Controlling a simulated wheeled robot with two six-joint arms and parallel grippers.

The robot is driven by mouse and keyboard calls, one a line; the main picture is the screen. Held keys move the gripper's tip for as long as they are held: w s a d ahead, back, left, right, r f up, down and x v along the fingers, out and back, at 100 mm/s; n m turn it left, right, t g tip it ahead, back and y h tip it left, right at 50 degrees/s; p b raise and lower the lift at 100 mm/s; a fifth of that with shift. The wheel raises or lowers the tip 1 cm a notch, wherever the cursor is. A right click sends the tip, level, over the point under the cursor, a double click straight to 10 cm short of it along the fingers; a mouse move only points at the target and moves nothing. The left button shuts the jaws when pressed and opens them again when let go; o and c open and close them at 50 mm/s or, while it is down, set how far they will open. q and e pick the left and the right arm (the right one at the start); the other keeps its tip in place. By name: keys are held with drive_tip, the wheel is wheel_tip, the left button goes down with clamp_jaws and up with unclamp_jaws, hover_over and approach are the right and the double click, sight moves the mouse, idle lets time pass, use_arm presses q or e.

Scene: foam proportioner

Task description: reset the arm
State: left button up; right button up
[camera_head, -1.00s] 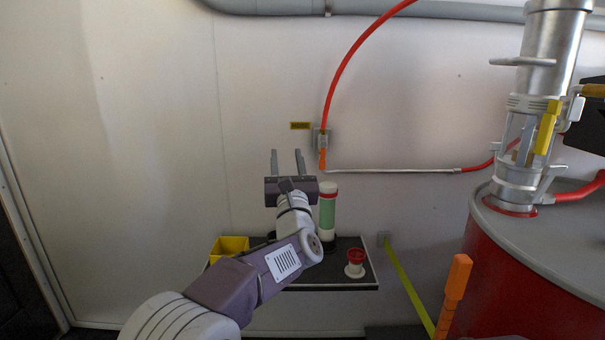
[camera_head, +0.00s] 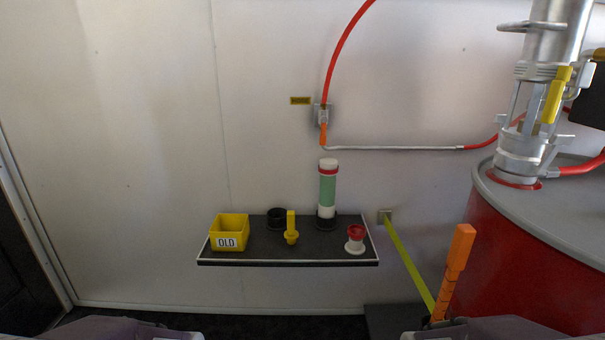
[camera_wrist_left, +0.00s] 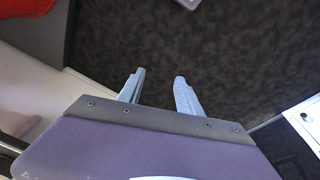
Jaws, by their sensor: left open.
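My left gripper (camera_wrist_left: 160,90) shows in the left wrist view with its two grey fingers apart and nothing between them, above a dark carpeted floor. In the head view neither gripper's fingers show; only purple parts of my arms sit at the bottom edge, one left and one right. No arm is over the shelf (camera_head: 290,262).
The shelf carries a yellow bin (camera_head: 230,225) marked OLD, a black cup (camera_head: 276,217), a yellow tool (camera_head: 291,235), a green-and-white cylinder (camera_head: 327,190) and a red-and-white spool (camera_head: 355,238). A red drum (camera_head: 510,265) with a metal pump (camera_head: 535,110) stands right, behind an orange-handled rod (camera_head: 455,262).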

use_arm(q)
wheel_tip(320, 180, up, 38)
drive_tip(key=s+m+g+p, duration=0.1)
drive_tip(key=s+m+p, duration=0.1)
drive_tip(key=p, duration=3.6)
drive_tip(key=shift+f+m, duration=0.15)
drive_tip(key=shift+m, duration=0.75)
